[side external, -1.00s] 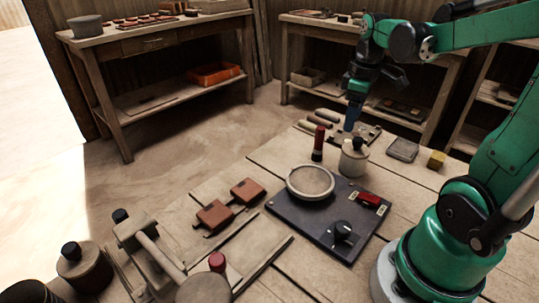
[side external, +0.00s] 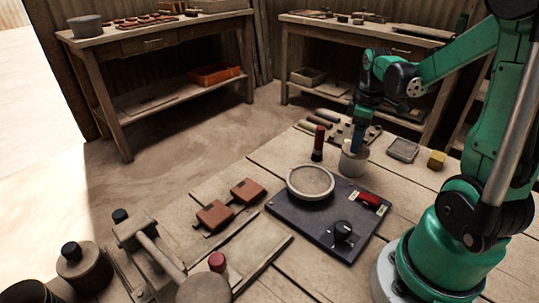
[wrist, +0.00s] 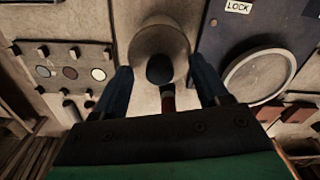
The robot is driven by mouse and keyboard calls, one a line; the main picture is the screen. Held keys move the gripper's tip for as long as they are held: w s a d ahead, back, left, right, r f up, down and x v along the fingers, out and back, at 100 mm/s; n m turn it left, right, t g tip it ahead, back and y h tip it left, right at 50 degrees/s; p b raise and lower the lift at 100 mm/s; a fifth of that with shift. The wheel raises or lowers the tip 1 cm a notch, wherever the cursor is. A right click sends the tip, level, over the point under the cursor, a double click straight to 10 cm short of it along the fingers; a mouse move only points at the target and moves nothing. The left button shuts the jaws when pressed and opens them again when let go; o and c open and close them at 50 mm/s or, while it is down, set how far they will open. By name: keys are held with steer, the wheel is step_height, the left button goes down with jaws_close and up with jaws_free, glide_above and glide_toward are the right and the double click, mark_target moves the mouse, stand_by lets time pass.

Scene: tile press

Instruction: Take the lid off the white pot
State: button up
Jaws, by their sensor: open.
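The white pot (side external: 353,162) stands on the table beside the dark base plate. In the wrist view its pale round lid (wrist: 160,42) has a dark knob (wrist: 160,69) on top. In the side view my gripper (side external: 357,142) is low over the pot and hides the knob. In the wrist view my gripper (wrist: 162,85) has its two blue fingers apart, one on each side of the knob, with gaps visible. The lid sits on the pot.
The dark plate (side external: 290,221) carries a round pale dish (side external: 310,182), a red switch (side external: 370,199) and a black knob (side external: 343,231). A red-handled tool (side external: 319,142) stands close left of the pot. A grey tray (side external: 402,149) and yellow block (side external: 436,160) lie to the right.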

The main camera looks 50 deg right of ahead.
jaws_close()
steer(key=shift+r, duration=0.1)
